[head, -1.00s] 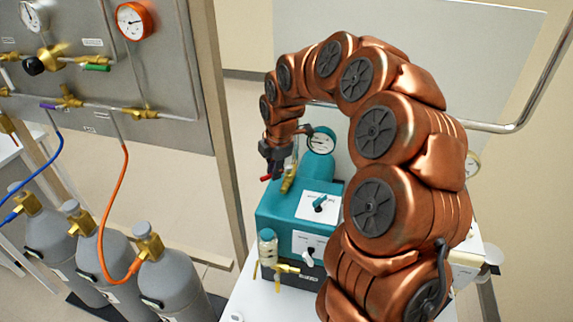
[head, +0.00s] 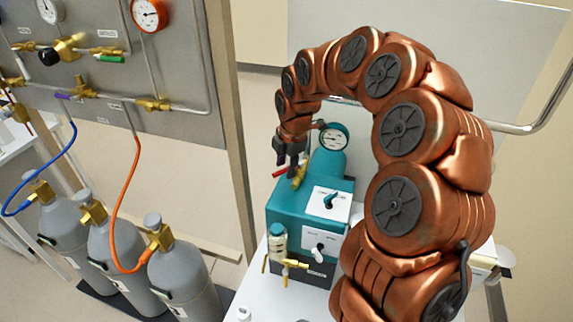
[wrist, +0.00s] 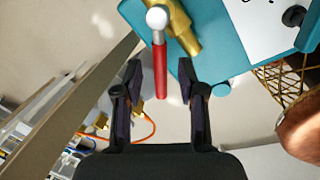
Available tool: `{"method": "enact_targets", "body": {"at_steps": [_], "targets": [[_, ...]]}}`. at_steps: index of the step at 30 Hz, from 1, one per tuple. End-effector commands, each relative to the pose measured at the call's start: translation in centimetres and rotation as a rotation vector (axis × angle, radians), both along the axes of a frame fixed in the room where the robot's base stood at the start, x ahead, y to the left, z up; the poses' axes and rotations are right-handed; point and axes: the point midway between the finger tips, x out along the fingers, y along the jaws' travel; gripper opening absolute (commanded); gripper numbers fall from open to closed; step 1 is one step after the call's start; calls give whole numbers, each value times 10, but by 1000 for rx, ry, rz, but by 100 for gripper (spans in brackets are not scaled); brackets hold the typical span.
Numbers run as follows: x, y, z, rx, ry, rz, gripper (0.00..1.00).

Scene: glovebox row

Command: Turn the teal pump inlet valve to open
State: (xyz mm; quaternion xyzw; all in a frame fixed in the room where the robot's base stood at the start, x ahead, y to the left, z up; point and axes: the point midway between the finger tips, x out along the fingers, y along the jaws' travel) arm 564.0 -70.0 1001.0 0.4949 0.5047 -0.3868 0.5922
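The teal pump (head: 290,207) stands on a white bench in the head view. Its brass inlet valve (head: 299,177) sits at its left rear, with a red lever (head: 280,171) pointing left, away from the pump. In the wrist view the brass valve body (wrist: 180,25) is at the top, and the red lever (wrist: 159,70) runs down from a silver pivot. My gripper (head: 290,157) is just above the lever in the head view. In the wrist view my gripper (wrist: 161,80) is open, its fingers apart on both sides of the lever's free end. Contact with the lever is not visible.
A dial gauge (head: 333,138) stands behind the valve, close to my gripper. Grey gas cylinders (head: 180,275) and a gauge panel (head: 160,75) are at left.

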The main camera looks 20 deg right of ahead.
Motion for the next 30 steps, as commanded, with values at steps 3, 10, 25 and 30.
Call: {"method": "enact_targets", "body": {"at_steps": [3, 10, 25, 30], "targets": [[0, 0, 0, 0, 0, -1, 40], [-1, 0, 7, 0, -1, -1, 40], [-17, -4, 93, 1, -5, 0, 40], [-21, -4, 111, 0, 0, -1, 40]]}}
